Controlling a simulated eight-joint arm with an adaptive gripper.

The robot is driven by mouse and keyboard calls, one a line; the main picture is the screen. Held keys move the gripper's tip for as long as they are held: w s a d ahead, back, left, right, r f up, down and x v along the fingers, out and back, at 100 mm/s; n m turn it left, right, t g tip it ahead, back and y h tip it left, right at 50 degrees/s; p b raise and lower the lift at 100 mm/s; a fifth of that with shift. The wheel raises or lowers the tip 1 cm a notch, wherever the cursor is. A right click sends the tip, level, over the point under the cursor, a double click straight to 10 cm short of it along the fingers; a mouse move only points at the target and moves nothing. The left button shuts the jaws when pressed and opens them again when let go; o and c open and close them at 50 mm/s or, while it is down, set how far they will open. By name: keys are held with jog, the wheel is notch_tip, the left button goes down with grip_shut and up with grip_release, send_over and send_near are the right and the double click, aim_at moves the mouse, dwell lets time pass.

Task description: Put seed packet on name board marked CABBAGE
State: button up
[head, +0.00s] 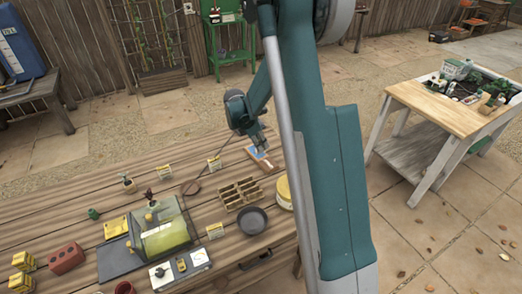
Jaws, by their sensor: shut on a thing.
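My gripper (259,145) is small in the head view, at the far right part of the wooden bench, pointing down. It is shut on what looks like the blue and white seed packet (261,153), at or just above a brown wooden board (266,165). Whether the packet touches that board is unclear. Small yellow and white cards stand on the bench at the back left (165,171), back middle (214,163) and front middle (215,231). They may be the name boards, but their lettering is too small to read, so I cannot tell which is CABBAGE.
A wooden compartment tray (240,193), a dark round pan (252,220) and a yellow-lidded tub (284,190) stand nearby. My arm hides part of the bench's right side.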

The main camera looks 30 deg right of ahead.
jog(key=shift+f, duration=1.45)
jog(key=shift+f+b, duration=0.15)
jog(key=shift+b, duration=0.15)
jog(key=o, duration=0.8)
jog(key=shift+c, duration=0.2)
jog(key=shift+r, duration=0.2)
jog(key=p+v, duration=0.1)
jog(key=v, duration=1.1)
jog(key=shift+p, duration=0.3)
